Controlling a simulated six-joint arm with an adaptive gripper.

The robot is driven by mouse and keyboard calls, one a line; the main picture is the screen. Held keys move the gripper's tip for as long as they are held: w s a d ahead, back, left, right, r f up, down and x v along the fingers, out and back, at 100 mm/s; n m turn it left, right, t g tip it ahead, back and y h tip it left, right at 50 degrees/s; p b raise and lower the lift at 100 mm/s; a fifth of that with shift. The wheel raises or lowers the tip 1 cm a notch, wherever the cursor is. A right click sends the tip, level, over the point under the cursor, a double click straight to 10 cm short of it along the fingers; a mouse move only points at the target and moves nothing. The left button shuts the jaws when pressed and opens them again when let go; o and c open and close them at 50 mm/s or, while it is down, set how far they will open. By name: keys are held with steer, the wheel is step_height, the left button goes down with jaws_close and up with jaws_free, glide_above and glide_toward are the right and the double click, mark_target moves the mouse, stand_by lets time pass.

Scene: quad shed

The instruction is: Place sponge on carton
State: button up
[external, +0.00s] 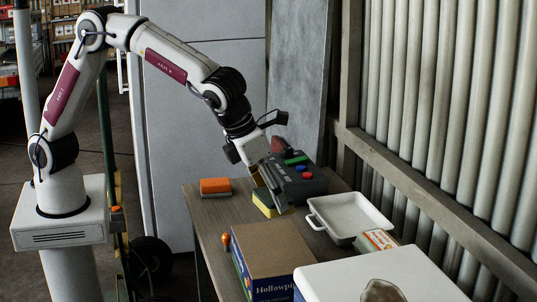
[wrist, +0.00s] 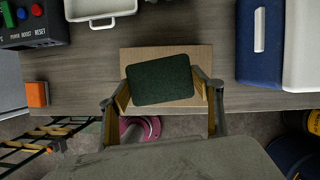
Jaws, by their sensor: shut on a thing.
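My gripper (external: 268,190) is shut on a sponge (external: 265,205), which is yellow with a dark green face. In the wrist view the green face of the sponge (wrist: 160,79) lies between the two fingers (wrist: 163,88). The carton (external: 270,246) is a brown-topped box with blue printed sides, standing on the table's near part. In the wrist view the sponge overlaps the carton's brown top (wrist: 165,50) and hides much of it. In the external view the sponge is held in the air, up and behind the carton; the exact gap is unclear.
A grey control box (external: 297,183) with coloured buttons stands behind the gripper. A white tray (external: 347,214) is to the right. A white-lidded cooler (wrist: 302,50) stands beside the carton. An orange block (external: 215,186) sits at the table's left edge.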

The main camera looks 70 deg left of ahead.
steer(key=shift+d+m+h, duration=0.1)
steer(key=shift+m+h, duration=0.2)
steer(key=shift+m, duration=0.5)
glide_above(278, 245)
steer(key=s, duration=0.2)
steer(key=shift+w+f, duration=0.15)
steer(key=shift+f, duration=2.95)
steer(key=shift+f, duration=1.85)
steer(key=shift+f, duration=0.15)
steer(key=o, duration=0.7)
